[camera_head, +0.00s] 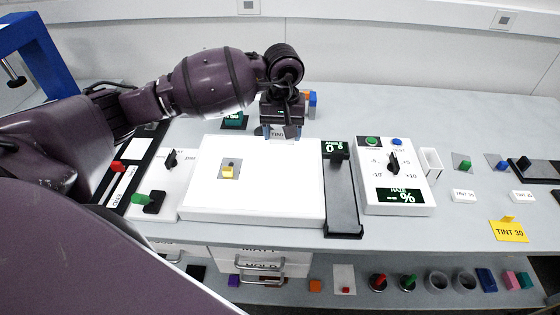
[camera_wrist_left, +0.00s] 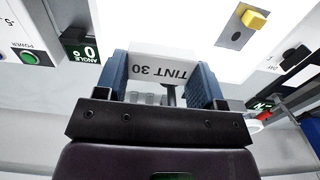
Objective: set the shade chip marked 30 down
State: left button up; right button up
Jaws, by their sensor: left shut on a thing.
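My left gripper (camera_head: 280,132) comes in from the left and points down over the back edge of the white light panel (camera_head: 270,205). In the left wrist view my left gripper (camera_wrist_left: 162,92) is shut on a pale shade chip (camera_wrist_left: 160,70) whose label reads TINT 30, upside down there. The chip also shows between the fingertips in the head view, where part of its label is hidden. I cannot tell whether its lower edge touches anything. My right gripper is not in view.
A grey plate with a yellow knob (camera_head: 229,170) sits on the panel's left part. A dark angle slider (camera_head: 341,195) and a white dial box (camera_head: 395,178) stand to its right. A yellow TINT 30 card (camera_head: 509,231) is at the right front. Most of the panel is bare.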

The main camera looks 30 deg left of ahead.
pick_arm(q)
send_over(282, 170)
notch_tip(282, 170, down, 6)
jog(key=shift+f, duration=0.7)
notch_tip(282, 170, down, 3)
jog(key=shift+f+p, duration=0.1)
jog(key=shift+p, duration=0.2)
jog(key=shift+f, duration=0.25)
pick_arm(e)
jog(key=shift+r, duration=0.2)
